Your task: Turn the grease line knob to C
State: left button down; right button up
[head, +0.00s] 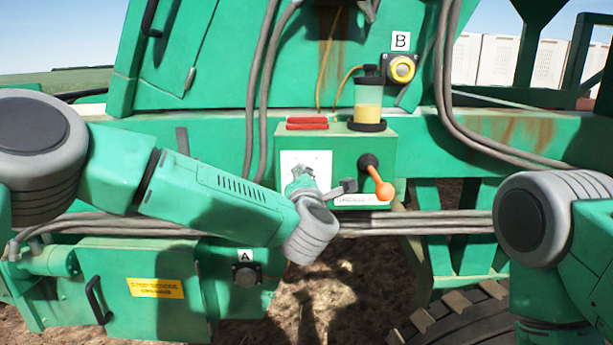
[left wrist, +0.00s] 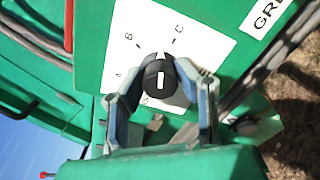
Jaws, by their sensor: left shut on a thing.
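The grease line knob (left wrist: 154,72) is a round dark knob with a short white mark on its face, in the left wrist view. It sits on a white dial plate (left wrist: 200,40) with the letters A, B and C around it. The white mark looks roughly upright in that view; which letter it points to I cannot tell. My left gripper (left wrist: 162,80) is shut on the knob, one finger on each side. In the head view my left gripper (head: 302,182) is at the dial plate (head: 318,158) and largely hides the knob. My right gripper is out of view.
The green box (head: 340,148) carries an orange-ended lever (head: 384,190) right of the dial, and red bars (head: 307,123) and a grease reservoir (head: 368,110) on top. Hoses (head: 262,90) run beside the box.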

pick_arm(q)
jog(key=shift+s+d+f+m+p, duration=0.1)
jog(key=shift+f+m+p, duration=0.15)
jog(key=shift+m, duration=0.7)
jog(key=shift+s+d+f+m+p, duration=0.15)
jog(key=shift+m+p, duration=0.15)
jog(key=shift+m, duration=0.65)
jog(key=shift+w+a, duration=0.1)
jog(key=c, duration=1.2)
grip_release()
jog(key=shift+w+r, duration=0.1)
jog(key=shift+r, duration=0.1)
jog(key=shift+s, duration=0.2)
jog(key=s, duration=1.1)
jog(key=shift+s, duration=0.3)
jog(key=shift+f, duration=0.2)
